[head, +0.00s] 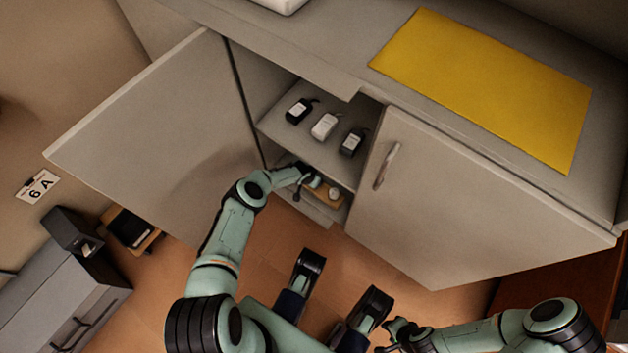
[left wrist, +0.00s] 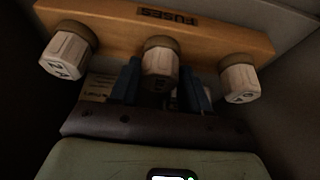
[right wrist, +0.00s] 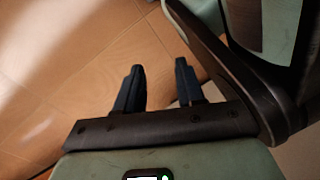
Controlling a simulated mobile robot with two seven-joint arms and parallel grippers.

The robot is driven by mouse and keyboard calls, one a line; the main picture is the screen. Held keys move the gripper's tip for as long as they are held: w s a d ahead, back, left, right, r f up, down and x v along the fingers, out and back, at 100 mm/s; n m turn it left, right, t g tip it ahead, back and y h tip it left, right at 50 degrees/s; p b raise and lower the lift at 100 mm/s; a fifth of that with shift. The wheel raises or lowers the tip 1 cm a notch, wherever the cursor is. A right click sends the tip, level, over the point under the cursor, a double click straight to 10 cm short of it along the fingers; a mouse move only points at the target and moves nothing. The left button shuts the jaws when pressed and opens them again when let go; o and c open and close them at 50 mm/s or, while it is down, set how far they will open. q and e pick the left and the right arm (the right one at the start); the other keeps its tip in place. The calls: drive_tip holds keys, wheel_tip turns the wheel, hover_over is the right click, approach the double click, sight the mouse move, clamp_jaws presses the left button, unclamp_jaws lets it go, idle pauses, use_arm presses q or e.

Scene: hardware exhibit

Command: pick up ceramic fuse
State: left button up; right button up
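Three white ceramic fuses stick out of a wooden board (left wrist: 225,42) labelled FUSES in the left wrist view: a left one (left wrist: 66,52), a middle one (left wrist: 160,62) and a right one (left wrist: 239,83). My left gripper (left wrist: 160,82) is open, its blue fingers on either side of the middle fuse; whether they touch it is unclear. In the head view my left gripper (head: 310,180) reaches into the cabinet's lower compartment, at the wooden board (head: 322,196), and partly hides the fuses. My right gripper (right wrist: 160,85) is open and empty above the floor.
The cabinet's left door (head: 165,130) stands open; the right door (head: 460,215) is beside the opening. A yellow mat (head: 490,85) lies on the countertop.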

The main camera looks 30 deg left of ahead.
use_arm(q)
drive_tip(key=c, duration=0.5)
drive_tip(key=shift+c, duration=0.2)
